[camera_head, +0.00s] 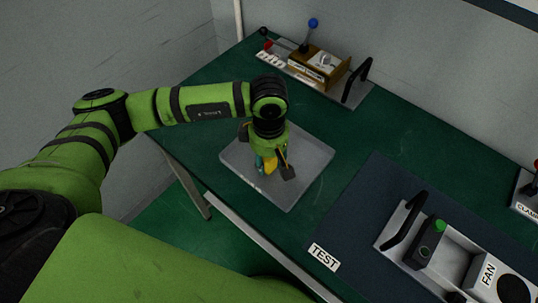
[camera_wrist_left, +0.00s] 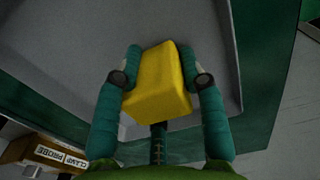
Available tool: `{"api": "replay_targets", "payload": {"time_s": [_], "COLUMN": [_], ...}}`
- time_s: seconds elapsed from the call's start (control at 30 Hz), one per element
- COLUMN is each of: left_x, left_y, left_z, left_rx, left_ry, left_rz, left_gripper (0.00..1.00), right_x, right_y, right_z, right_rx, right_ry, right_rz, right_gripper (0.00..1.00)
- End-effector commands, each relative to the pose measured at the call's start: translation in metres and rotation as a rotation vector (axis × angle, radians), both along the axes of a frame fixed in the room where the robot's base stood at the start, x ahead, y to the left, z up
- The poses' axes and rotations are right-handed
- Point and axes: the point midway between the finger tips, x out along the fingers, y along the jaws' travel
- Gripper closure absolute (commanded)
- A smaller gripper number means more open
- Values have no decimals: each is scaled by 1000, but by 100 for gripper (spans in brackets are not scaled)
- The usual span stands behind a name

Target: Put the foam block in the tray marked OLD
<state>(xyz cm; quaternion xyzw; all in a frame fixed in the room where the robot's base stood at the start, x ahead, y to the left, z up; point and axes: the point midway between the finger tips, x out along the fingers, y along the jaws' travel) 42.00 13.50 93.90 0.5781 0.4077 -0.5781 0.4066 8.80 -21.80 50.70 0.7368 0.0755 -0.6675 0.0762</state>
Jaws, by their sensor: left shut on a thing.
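The yellow foam block (camera_wrist_left: 160,85) is between the two teal fingers of my left gripper (camera_wrist_left: 160,76) in the left wrist view. The gripper is shut on it. In the head view my left gripper (camera_head: 266,166) points down over a grey tray (camera_head: 300,185), and a bit of the yellow block (camera_head: 270,166) shows below the hand. The tray's grey floor (camera_wrist_left: 80,60) lies behind the block in the left wrist view. I cannot tell whether the block touches the tray. No OLD label is readable in either view. My right gripper is not in view.
The tray stands on a green table (camera_head: 400,130). A wooden fixture (camera_head: 318,66) with a blue-knobbed lever is at the back. A dark mat (camera_head: 350,225) marked TEST and a device with a FAN label (camera_head: 488,274) are at the right. Green tabletop between them is clear.

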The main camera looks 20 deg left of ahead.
Motion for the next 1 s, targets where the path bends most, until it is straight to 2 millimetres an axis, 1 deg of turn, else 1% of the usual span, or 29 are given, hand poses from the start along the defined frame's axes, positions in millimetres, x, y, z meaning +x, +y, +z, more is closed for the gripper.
{"api": "replay_targets", "payload": {"time_s": [0.27, 0.3, 0.33, 0.37, 0.67, 0.8, 0.83, 0.93, 1.0], "left_x": [0, 0, 0, 0, 0, 0, 1, 2, 2], "left_y": [0, 0, 0, 0, 0, 0, -1, -1, -1], "left_z": [-4, -4, -3, -2, -2, 4, 4, 19, 34], "left_rx": [0, 0, 0, 0, 0, -1, -2, -4, -4], "left_ry": [-1, -1, -1, -1, -1, 0, -3, -7, -7], "left_rz": [0, 0, 0, 0, 0, 1, 0, 0, -1], "left_gripper": [72, 56, 44, 36, 36, 36, 36, 36, 36], "right_x": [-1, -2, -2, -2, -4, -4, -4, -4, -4], "right_y": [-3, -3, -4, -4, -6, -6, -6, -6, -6], "right_z": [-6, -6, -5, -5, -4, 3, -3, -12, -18], "right_rx": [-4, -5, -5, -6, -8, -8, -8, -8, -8], "right_ry": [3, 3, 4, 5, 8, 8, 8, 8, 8], "right_rz": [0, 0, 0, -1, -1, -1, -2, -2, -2], "right_gripper": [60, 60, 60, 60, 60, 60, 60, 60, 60]}}
